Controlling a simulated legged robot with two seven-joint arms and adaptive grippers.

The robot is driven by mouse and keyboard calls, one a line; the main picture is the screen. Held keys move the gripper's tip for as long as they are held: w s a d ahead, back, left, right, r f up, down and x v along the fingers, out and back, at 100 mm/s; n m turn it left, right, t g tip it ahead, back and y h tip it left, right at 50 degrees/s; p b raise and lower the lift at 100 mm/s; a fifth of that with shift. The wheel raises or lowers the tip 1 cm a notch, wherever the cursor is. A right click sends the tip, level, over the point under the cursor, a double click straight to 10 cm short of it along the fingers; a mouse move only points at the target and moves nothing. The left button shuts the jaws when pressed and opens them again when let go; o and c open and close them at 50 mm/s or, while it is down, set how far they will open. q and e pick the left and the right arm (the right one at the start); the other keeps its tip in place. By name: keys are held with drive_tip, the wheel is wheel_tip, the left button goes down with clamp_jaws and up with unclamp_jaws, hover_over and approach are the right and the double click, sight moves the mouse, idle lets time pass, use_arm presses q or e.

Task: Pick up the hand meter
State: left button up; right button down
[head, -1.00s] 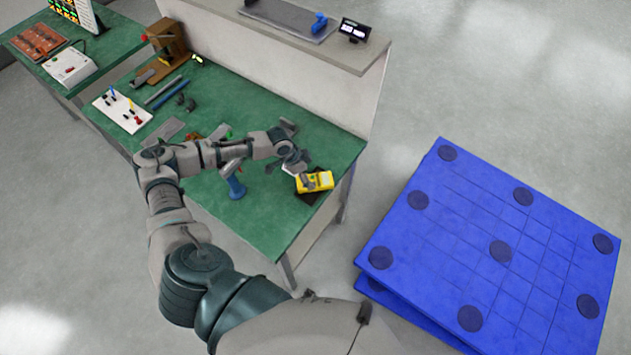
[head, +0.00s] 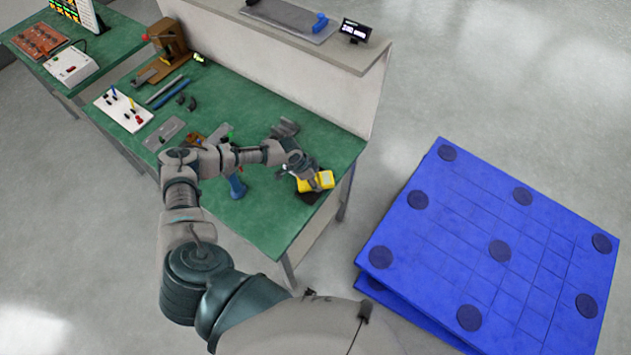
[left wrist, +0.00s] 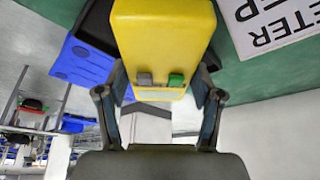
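The yellow hand meter (head: 318,182) is at the right end of the green bench, over a dark pad (head: 308,198). In the left wrist view the hand meter (left wrist: 163,45) fills the space between my fingers, with a grey and a green button near its lower end. My left gripper (head: 313,178) is at the meter. In the left wrist view its fingers (left wrist: 163,85) lie against both sides of the meter, and it looks shut on it. Whether the meter is clear of the pad is hard to tell. My right gripper is not in view.
A blue-handled tool (head: 237,187) lies left of the meter. A white printed sign (left wrist: 270,20) lies beside the meter. A raised shelf (head: 300,25) backs the bench (head: 270,225). A blue pallet (head: 480,270) stands to the right, across open floor.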

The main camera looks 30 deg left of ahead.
sight(319, 180)
use_arm(q)
drive_tip(key=c, duration=0.6)
drive_tip(key=shift+o, duration=0.2)
drive_tip(key=shift+r, duration=0.7)
wheel_tip(319, 180, up, 2)
drive_tip(key=shift+s+r, duration=0.1)
drive_tip(key=shift+s, duration=0.05)
drive_tip(key=s+d, duration=0.3)
drive_tip(key=s, duration=0.4)
drive_tip(key=s+d+r+b, duration=0.1)
drive_tip(key=s+d, duration=0.2)
drive_tip(key=s, duration=0.4)
drive_tip(key=shift+d+r, duration=0.2)
drive_tip(key=shift+d, duration=0.2)
